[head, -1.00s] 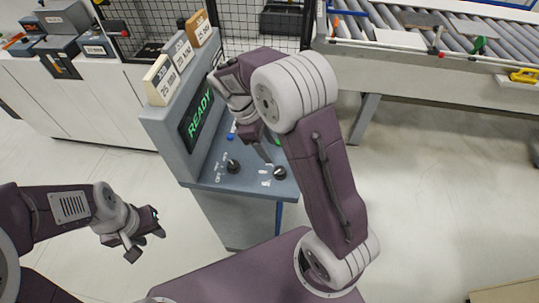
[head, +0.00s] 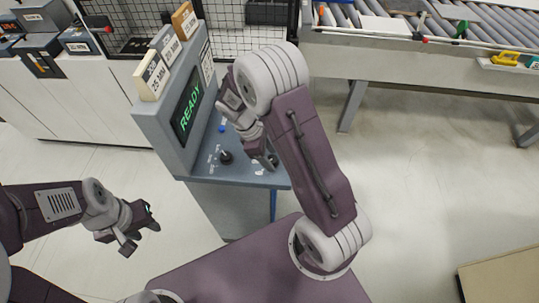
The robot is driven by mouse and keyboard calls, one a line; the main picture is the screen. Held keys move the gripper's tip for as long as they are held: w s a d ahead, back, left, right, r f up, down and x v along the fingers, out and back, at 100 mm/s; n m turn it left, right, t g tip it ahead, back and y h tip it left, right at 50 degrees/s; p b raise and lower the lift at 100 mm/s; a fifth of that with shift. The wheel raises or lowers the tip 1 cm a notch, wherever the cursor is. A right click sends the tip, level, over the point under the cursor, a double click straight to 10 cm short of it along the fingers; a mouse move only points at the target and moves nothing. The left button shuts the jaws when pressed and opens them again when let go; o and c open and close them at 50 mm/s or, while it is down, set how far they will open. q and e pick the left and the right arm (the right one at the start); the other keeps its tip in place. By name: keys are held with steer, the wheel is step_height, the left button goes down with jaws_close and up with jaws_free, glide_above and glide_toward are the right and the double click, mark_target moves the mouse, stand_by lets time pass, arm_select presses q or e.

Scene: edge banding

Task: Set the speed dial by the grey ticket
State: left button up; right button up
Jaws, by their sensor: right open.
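The grey-blue control console (head: 165,140) stands at centre with a screen (head: 187,108) reading READY in green. A black dial (head: 226,157) shows on its sloped panel, with white markings around it. A blue button (head: 221,129) sits above it. Cream, grey and orange tickets stand on top; the grey ticket (head: 167,45) is the middle one. My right gripper (head: 268,160) is low over the panel's right part, open; its fingers hide the second knob there. Whether it touches that knob I cannot tell. My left gripper (head: 137,236) hangs left of the console, apart from everything, its fingers apart.
A roller conveyor (head: 390,52) runs across the back right. Grey boxes (head: 42,55) stand on the white cabinets (head: 70,95) at the left. A black wire mesh fence (head: 225,40) stands behind the console. Floor at the right is clear up to a tan board (head: 500,278).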

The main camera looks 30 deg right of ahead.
jaws_close()
steer(key=shift+w, duration=0.1)
steer(key=shift+d+r+m+y+p, duration=0.1)
steer(key=shift+m+y+p, duration=0.2)
steer(key=shift+m+p, duration=0.25)
steer(key=shift+w+d+m+g+y+p, duration=0.1)
steer(key=shift+m+g+y+p, duration=0.3)
steer(key=shift+m, duration=0.85)
steer(key=shift+w+d+m+g+y+p, duration=0.1)
steer(key=shift+m+g+y+p, duration=0.25)
steer(key=shift+m, duration=0.9)
steer(key=shift+w+d+m+g+y+p, duration=0.15)
steer(key=shift+m+y+p, duration=0.25)
steer(key=shift+m, duration=0.85)
steer(key=shift+a, duration=0.1)
jaws_free()
steer(key=shift+s, duration=0.1)
